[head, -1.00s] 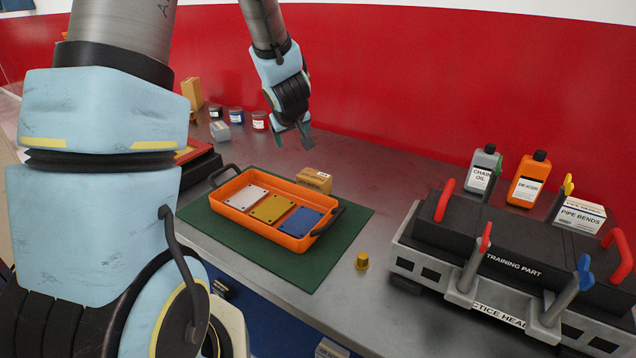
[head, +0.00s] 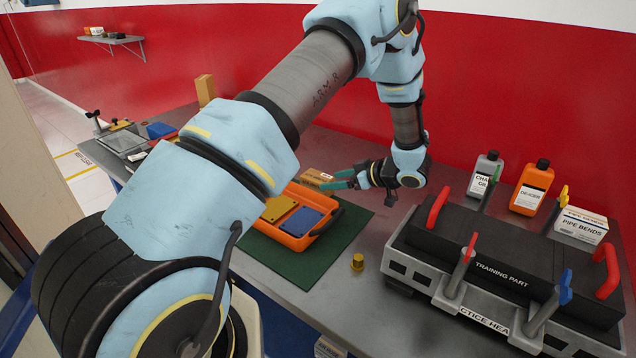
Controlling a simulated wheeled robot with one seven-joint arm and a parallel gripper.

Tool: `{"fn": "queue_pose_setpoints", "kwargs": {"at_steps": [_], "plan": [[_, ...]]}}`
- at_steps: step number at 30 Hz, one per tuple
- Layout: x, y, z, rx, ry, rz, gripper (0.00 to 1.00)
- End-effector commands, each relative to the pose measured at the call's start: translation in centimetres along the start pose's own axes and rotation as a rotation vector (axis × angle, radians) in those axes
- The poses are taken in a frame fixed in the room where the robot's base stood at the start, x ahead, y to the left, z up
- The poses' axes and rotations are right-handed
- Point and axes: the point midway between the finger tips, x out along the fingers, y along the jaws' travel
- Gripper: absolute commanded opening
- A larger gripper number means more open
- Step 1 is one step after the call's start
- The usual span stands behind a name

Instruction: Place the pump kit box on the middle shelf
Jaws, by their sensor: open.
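A small cardboard box (head: 317,178) lies on the bench just behind the orange tray; its label is too small to read, so I cannot tell if it is the pump kit box. My gripper (head: 338,181) is open, low over the bench at the box's right, with its fingers pointing left toward it. I see no box between the fingers; whether they touch the box is unclear. A taller tan box (head: 205,90) stands farther back. No middle shelf can be made out; a wall shelf (head: 118,41) with small items shows at the far left.
The orange tray (head: 290,242) with coloured plates sits on a green mat (head: 345,243), partly hidden by my arm. A brass fitting (head: 357,262) stands near it. The black training part (head: 505,262), two bottles (head: 530,187) and the pipe bends box (head: 581,225) fill the right side.

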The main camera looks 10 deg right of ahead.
Motion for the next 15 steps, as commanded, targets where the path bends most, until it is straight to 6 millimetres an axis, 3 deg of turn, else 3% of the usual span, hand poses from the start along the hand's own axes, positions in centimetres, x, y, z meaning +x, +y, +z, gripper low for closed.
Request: {"fn": "queue_pose_setpoints", "kwargs": {"at_steps": [15], "plan": [[6.4,-0.2,-0.1,-0.001,0.000,0.000,0.76]]}}
